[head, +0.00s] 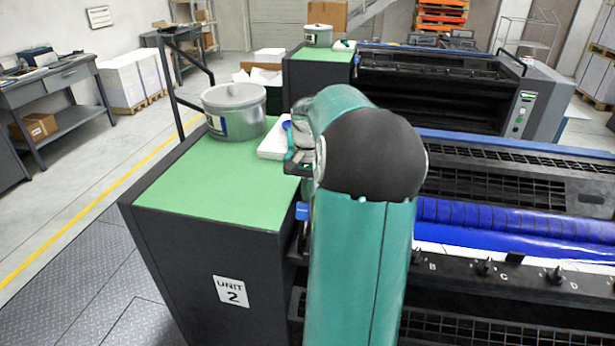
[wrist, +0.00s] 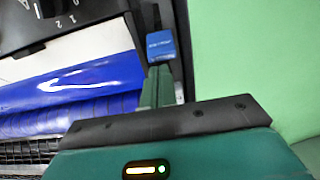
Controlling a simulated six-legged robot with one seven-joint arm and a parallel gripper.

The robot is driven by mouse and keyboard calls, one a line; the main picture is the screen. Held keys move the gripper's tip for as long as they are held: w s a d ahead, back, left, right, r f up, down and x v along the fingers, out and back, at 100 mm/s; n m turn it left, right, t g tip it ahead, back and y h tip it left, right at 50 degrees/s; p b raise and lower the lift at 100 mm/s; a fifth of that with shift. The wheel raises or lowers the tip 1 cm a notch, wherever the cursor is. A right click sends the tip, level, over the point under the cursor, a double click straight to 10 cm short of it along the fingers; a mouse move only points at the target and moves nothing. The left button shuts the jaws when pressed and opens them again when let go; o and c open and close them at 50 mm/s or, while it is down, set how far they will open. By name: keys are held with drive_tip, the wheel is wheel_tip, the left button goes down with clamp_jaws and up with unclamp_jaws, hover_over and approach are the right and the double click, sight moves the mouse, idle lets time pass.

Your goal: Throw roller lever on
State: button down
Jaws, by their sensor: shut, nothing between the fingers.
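The roller lever shows a blue grip (wrist: 161,45) with small pale lettering in the wrist view, in the dark gap beside the green top. In the head view, a blue piece (head: 302,211) that looks like this grip shows at the cabinet's right side, partly behind my arm. My gripper (wrist: 160,74) is shut and empty, its green fingers pointing toward the blue grip. The fingertips overlap its near edge in the picture; I cannot tell whether they touch. In the head view my arm hides most of the gripper. The lever's shaft is mostly hidden.
The UNIT 2 cabinet's green top (head: 200,190) carries a metal can (head: 235,112) and a white pad (head: 272,148). A blue inked roller (head: 500,216) and a row of black knobs (head: 484,268) lie right of my arm. A second unit stands behind.

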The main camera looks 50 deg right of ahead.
drive_tip(key=shift+f, duration=0.85)
drive_tip(key=shift+a, duration=0.15)
